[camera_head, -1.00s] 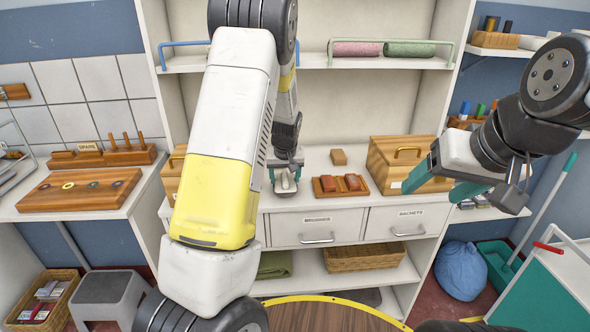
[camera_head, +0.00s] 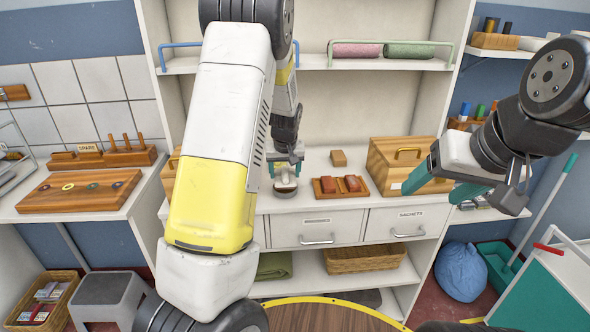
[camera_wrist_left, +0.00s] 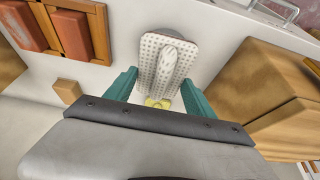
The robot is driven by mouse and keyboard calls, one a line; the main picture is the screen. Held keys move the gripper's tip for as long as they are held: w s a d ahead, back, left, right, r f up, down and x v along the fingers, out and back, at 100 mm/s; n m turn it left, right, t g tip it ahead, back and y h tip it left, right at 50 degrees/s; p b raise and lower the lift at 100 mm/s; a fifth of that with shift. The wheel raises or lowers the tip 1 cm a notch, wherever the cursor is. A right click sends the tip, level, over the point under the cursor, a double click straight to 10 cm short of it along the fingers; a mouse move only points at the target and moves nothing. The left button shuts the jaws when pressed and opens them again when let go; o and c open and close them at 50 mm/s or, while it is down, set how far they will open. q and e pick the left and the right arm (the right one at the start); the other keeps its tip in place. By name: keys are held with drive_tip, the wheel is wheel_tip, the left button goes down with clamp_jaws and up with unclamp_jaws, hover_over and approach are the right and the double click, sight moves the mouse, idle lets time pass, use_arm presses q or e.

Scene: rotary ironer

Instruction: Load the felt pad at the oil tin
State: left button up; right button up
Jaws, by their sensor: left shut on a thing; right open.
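A pale dotted pad with a white grip, seemingly the felt pad (camera_wrist_left: 150,61), is at my left gripper (camera_wrist_left: 158,82) in the left wrist view. My left gripper (camera_head: 285,160) also shows in the head view, low over the shelf top, shut on the pad's grip. A small round dark-rimmed thing, perhaps the oil tin (camera_head: 286,193), shows just below it. I cannot tell whether pad and tin touch. A small yellow patch shows between the fingers in the wrist view; what it is is unclear. My right gripper (camera_head: 455,190) is open and empty at the right.
A wooden tray (camera_head: 324,193) with two reddish blocks lies right of the left gripper. A small wooden block (camera_head: 338,157) is behind it. A lidded wooden box (camera_head: 390,160) stands further right. Another box is mostly hidden behind my left arm. Drawers (camera_head: 318,229) are below.

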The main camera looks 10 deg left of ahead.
sight(284, 167)
use_arm(q)
drive_tip(key=shift+r, duration=2.25)
